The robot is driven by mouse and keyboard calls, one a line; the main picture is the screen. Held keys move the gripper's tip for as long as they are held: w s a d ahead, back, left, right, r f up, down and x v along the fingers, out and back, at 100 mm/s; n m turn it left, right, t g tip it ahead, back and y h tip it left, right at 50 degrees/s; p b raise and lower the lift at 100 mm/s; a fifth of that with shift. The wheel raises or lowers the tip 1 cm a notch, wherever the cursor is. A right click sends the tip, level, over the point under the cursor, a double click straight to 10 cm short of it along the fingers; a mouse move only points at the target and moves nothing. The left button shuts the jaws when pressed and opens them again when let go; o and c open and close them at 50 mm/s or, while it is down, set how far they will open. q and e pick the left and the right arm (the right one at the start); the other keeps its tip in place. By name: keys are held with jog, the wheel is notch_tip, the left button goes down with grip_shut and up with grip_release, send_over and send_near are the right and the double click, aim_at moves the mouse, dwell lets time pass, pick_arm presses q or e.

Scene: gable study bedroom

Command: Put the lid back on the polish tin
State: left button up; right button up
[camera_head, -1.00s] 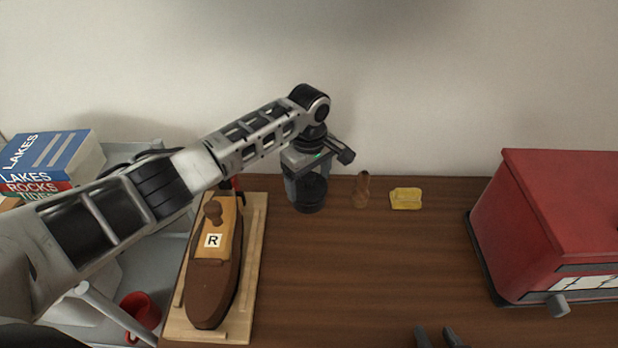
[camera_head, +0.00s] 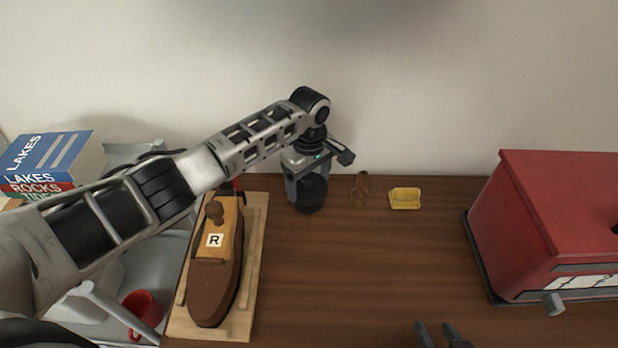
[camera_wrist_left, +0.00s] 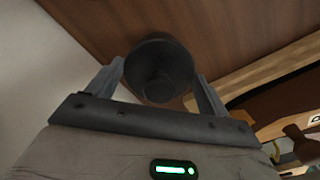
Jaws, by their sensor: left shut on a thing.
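My left gripper (camera_head: 308,188) points down at the back of the desk, near the wall. Its fingers stand on both sides of a dark round thing (camera_head: 312,196), which looks like the polish tin's lid. In the left wrist view the dark thing (camera_wrist_left: 160,68) sits between the fingertips (camera_wrist_left: 160,82), with a narrower round knob towards the camera. I cannot tell whether the tin is under it; no separate tin shows. My right gripper (camera_head: 439,334) shows only its two fingertips at the bottom edge, apart and with nothing visible between them.
A brown toy boat (camera_head: 216,290) marked R lies on a wooden board (camera_head: 258,235) left of the left gripper. A small brown item (camera_head: 360,188) and a yellow block (camera_head: 405,198) stand to its right. A red box (camera_head: 565,205) is at the far right. The desk's middle (camera_head: 350,275) is clear.

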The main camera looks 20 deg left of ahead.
pick_arm(q)
jog(key=shift+p, duration=0.5)
pick_arm(e)
jog(key=shift+r, duration=0.55)
pick_arm(q)
jog(key=shift+f+p, duration=0.15)
jog(key=shift+p, duration=0.2)
pick_arm(e)
jog(key=shift+r, duration=0.3)
pick_arm(q)
jog(key=shift+p, duration=0.4)
pick_arm(e)
jog(key=shift+r, duration=0.45)
dwell(0.4)
pick_arm(q)
jog(key=o, duration=0.9)
jog(key=shift+o, duration=0.2)
pick_arm(e)
jog(key=shift+r, duration=0.1)
pick_arm(q)
notch_tip(320, 180, up, 5)
jog(key=p, duration=0.5)
jog(key=shift+f+p, duration=0.1)
jog(key=shift+p, duration=0.25)
jog(key=shift+r, duration=1.1)
pick_arm(e)
jog(key=shift+r, duration=2.65)
